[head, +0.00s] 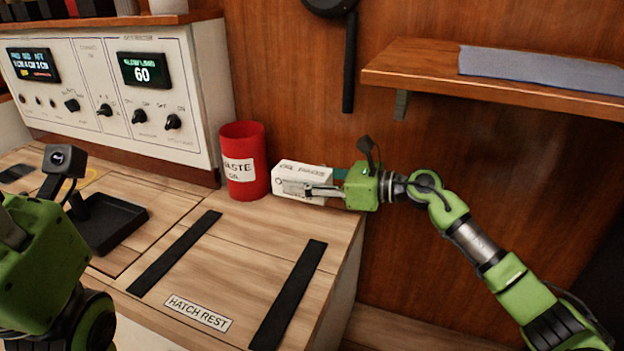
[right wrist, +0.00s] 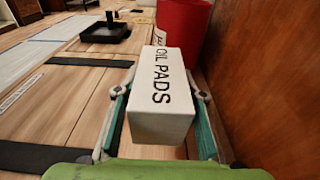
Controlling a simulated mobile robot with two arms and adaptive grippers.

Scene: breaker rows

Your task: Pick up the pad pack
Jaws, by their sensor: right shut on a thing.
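The pad pack (head: 301,172) is a white box at the back right corner of the wooden counter, just right of the red waste can. In the right wrist view the pad pack (right wrist: 160,95) shows the words "OIL PADS" on top. My right gripper (head: 315,190) reaches in from the right and is shut on the pack. In the right wrist view its fingers (right wrist: 160,112) lie along both sides of the box. I cannot tell whether the pack still touches the counter. My left gripper's fingers are out of the head view; only part of my left arm shows at lower left.
The red waste can (head: 242,165) stands close beside the pack; it also shows in the right wrist view (right wrist: 185,28). A black tray (head: 108,224) and two dark strips (head: 290,294) lie on the counter. A wooden shelf (head: 430,82) juts from the wall above my right arm.

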